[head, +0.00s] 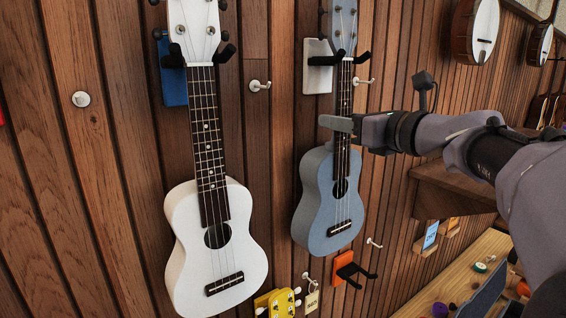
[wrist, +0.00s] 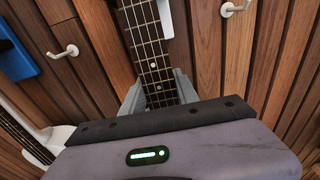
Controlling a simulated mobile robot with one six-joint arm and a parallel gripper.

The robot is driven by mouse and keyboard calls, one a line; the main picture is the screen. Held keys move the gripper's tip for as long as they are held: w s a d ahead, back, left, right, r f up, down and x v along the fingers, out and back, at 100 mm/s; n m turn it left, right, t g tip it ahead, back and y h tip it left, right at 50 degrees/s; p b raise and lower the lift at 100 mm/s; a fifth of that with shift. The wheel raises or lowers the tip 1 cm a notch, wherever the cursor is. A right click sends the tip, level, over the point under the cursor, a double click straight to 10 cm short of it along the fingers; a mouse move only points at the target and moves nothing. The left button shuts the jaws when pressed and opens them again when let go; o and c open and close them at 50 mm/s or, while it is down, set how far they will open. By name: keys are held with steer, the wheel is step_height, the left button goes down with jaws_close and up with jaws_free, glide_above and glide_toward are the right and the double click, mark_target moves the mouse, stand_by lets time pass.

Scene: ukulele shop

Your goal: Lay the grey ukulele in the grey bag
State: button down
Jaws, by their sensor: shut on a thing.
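The grey ukulele (head: 329,205), blue-grey in colour, hangs upright on the wooden wall, its head in a dark hook on a white mount (head: 318,68). My gripper (head: 341,124) reaches in from the right and is shut on its neck, just above the body. In the wrist view the fingers of my gripper (wrist: 158,92) lie on both sides of the dark fretboard (wrist: 148,45). I cannot make out the grey bag in either view.
A white ukulele (head: 220,265) hangs to the left, close by. A yellow headstock (head: 277,303) and an empty hook on an orange mount (head: 344,266) are below. A wooden shelf (head: 455,190) and a counter (head: 430,297) stand at the right.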

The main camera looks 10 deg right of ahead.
step_height(320, 180, up, 2)
steer(key=shift+p, duration=0.65)
steer(key=shift+f, duration=0.1)
steer(key=shift+s+d, duration=0.2)
steer(key=shift+s, duration=0.25)
steer(key=shift+b+v, duration=0.55)
steer(key=shift+v, duration=1.55)
steer(key=shift+f, duration=0.1)
steer(key=shift+b+v, duration=0.45)
steer(key=shift+v, duration=2.55)
steer(key=shift+f, duration=0.2)
